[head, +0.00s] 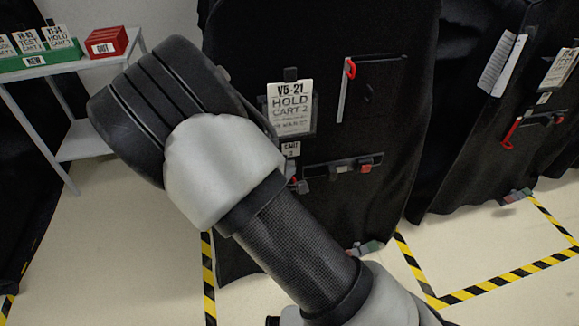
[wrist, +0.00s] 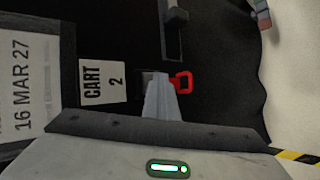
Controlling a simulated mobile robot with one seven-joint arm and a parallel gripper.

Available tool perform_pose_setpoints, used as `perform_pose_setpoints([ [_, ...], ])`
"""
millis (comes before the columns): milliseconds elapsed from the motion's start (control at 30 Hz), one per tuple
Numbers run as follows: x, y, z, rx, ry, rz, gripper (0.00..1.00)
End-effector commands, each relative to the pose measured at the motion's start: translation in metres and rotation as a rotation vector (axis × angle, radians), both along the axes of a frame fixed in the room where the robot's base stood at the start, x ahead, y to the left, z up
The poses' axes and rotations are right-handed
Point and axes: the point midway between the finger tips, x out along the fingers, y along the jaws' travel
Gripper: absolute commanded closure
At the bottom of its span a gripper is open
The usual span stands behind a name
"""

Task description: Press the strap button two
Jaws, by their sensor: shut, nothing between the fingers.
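The black-covered cart (head: 330,225) bears a dark horizontal strap (head: 325,171) with a grey and red buckle (head: 364,167) at its right part. A small red piece (head: 293,181) shows at the strap's left end, partly behind my arm. In the wrist view a red loop (wrist: 183,82) sticks out beside the tip of my gripper (wrist: 160,82). My fingers are shut and empty, pointing at the cover close below a "CART 2" tag (wrist: 103,82). I cannot tell whether they touch the cover or the red loop. Which part is strap button two is unclear.
A card "V5-21 HOLD CART 2" (head: 290,108) hangs above the strap. A red-topped lever (head: 347,85) sits upper right. Another covered cart (head: 465,150) stands right. A shelf (head: 70,65) with red and green boxes stands left. Yellow-black tape (head: 490,285) marks the pale floor.

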Motion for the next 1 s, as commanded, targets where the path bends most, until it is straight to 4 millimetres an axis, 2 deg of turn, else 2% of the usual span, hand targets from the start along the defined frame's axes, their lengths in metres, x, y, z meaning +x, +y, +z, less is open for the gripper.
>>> perform_pose_setpoints([
  [467, -0.018, -0.004, 0.0, 0.001, -0.001, 0.0, 1.0],
  [800, -0.02, -0.005, 0.0, 0.001, 0.0, 0.001, 1.0],
  [1000, -0.037, -0.01, -0.002, 0.002, -0.001, 0.0, 1.0],
])
